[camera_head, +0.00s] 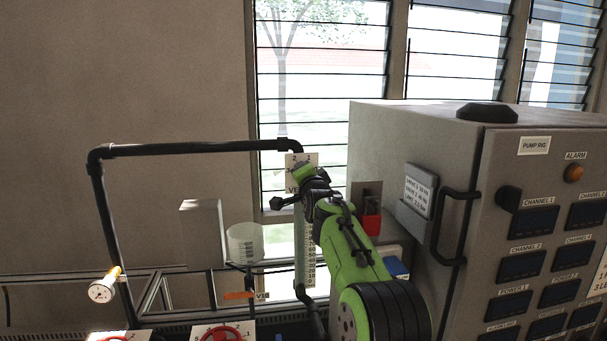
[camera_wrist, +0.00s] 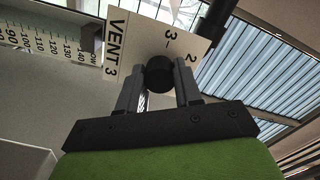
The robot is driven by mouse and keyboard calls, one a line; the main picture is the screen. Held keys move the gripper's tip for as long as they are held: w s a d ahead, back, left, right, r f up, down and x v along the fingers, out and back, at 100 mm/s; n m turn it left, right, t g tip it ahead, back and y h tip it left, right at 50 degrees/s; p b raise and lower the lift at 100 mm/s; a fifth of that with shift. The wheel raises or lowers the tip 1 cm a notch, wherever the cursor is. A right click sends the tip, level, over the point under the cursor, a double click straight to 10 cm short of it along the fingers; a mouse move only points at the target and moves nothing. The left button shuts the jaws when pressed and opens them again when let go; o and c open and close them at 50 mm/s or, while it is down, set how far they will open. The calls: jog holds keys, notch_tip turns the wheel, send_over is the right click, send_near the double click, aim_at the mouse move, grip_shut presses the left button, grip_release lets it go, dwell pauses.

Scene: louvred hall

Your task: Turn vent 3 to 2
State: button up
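The vent 3 plate (camera_wrist: 130,38) is a white card lettered VENT 3, with the marks 3 and 2 showing along its edge. Its round black knob (camera_wrist: 158,74) sits between the fingertips of my gripper (camera_wrist: 160,76), one finger on each side and seemingly touching. No pointer on the knob can be made out. In the head view, the plate (camera_head: 293,158) shows at the top of the clear scaled tube (camera_head: 301,245). My gripper (camera_head: 304,180) covers the knob and part of the plate there.
A grey pump rig cabinet (camera_head: 410,140) with a black handle (camera_head: 455,225) stands close on the right. A black pipe (camera_head: 190,147) runs left from the plate and down past a gauge (camera_head: 102,290). Red handwheels (camera_head: 222,334) and a clear beaker (camera_head: 245,243) are lower left.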

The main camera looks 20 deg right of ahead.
jog(key=o, duration=0.5)
jog(key=s+b, duration=0.3)
jog(key=s+a+b, duration=0.1)
jog(key=s+b, duration=0.3)
jog(key=shift+a+b, duration=0.2)
jog(key=shift+b, duration=0.1)
jog(key=s+a+b, duration=0.1)
jog(key=s, duration=0.4)
jog(key=s+a+b, duration=0.1)
jog(key=s+b, duration=0.1)
jog(key=s, duration=0.3)
jog(key=s+a+b, duration=0.1)
jog(key=s+b, duration=0.1)
jog(key=s, duration=0.3)
jog(key=shift+s+a, duration=0.1)
jog(key=shift+s, duration=0.1)
